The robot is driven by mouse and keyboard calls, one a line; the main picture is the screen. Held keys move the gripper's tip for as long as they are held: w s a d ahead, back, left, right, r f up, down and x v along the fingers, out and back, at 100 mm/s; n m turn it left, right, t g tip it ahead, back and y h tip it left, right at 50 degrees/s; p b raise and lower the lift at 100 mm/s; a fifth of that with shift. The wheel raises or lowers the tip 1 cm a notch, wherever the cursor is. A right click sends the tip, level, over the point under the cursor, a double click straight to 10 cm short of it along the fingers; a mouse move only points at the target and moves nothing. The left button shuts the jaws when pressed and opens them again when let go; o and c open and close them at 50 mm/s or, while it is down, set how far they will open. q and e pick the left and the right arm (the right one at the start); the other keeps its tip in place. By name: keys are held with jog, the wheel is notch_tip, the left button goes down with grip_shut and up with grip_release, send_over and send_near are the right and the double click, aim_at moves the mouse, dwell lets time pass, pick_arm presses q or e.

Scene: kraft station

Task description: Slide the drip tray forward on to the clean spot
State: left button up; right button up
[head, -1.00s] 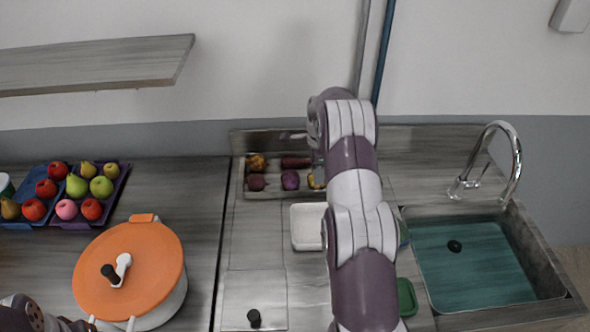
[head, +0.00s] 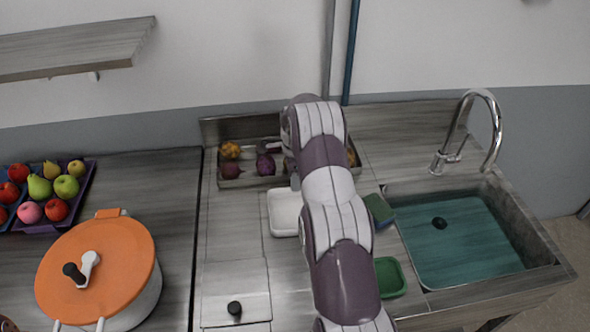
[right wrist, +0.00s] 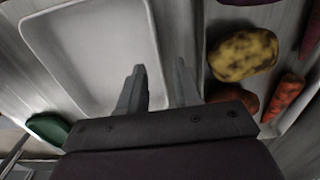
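A white shallow tray (head: 283,222), which I take for the drip tray, lies on the grey counter, its right side partly hidden by my right arm in the head view. In the right wrist view the tray (right wrist: 90,50) fills the upper left. My right gripper (right wrist: 158,85) has its two fingers apart, close to the tray's right rim, with nothing clearly gripped; whether they touch the rim I cannot tell. In the head view the right gripper is mostly hidden behind its own arm. My left gripper is not in view. I cannot make out a distinct clean spot.
A vegetable tray (head: 222,184) stands behind the white tray; a potato (right wrist: 243,55) and carrot (right wrist: 284,98) show at the wrist. An orange-lidded pot (head: 120,255) and fruit crate (head: 82,195) stand left.

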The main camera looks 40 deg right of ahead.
jog(key=shift+f, duration=1.5)
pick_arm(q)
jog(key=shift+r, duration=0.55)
pick_arm(e)
grip_shut()
